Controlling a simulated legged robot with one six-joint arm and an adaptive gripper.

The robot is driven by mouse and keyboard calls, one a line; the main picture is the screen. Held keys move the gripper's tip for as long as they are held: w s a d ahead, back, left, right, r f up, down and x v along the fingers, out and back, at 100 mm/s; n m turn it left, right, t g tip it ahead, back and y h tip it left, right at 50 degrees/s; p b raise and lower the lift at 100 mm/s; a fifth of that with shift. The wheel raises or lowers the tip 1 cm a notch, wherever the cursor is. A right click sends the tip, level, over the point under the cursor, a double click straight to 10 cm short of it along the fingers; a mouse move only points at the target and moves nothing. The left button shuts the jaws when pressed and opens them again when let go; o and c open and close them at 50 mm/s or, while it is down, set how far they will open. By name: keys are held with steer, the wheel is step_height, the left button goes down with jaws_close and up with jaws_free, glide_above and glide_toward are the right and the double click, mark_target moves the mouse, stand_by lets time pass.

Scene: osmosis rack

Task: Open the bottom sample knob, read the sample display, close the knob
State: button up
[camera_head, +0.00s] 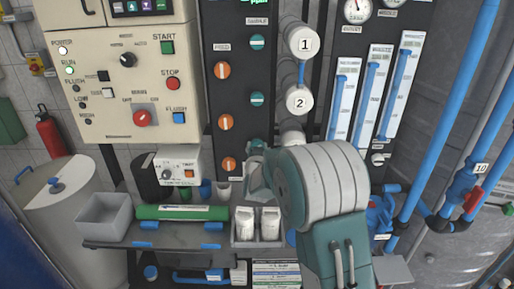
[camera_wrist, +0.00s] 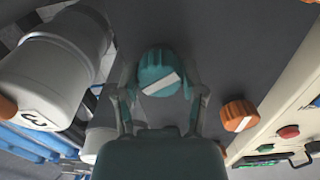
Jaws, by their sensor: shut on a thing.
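The bottom sample knob (camera_wrist: 158,72) is teal with a white bar that lies at a slant in the wrist view. My gripper (camera_wrist: 160,80) is shut on it, one finger on each side. In the head view my gripper (camera_head: 258,168) is at the low end of the dark panel, and my arm hides most of the knob. Two more teal sample knobs, the top one (camera_head: 256,41) and the middle one (camera_head: 256,99), sit above it. The sample display (camera_head: 258,2) shows only as green lettering at the top edge, cut off and too small to read.
Orange feed knobs (camera_head: 225,122) run down the left of the panel; one (camera_wrist: 239,115) is beside my gripper in the wrist view. White numbered cylinders (camera_head: 299,99) stand to the right.

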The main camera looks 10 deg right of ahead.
steer(key=m, duration=0.5)
steer(key=shift+a+f+m, duration=0.1)
steer(key=shift+f+m, duration=0.25)
steer(key=shift+m, duration=0.05)
stand_by(0.4)
steer(key=o, duration=1.1)
steer(key=shift+o, duration=0.2)
steer(key=shift+r, duration=0.1)
steer(key=shift+r, duration=0.1)
steer(key=s+a, duration=0.2)
steer(key=s, duration=0.9)
steer(key=shift+s+a, duration=0.25)
steer(key=shift+s, duration=0.1)
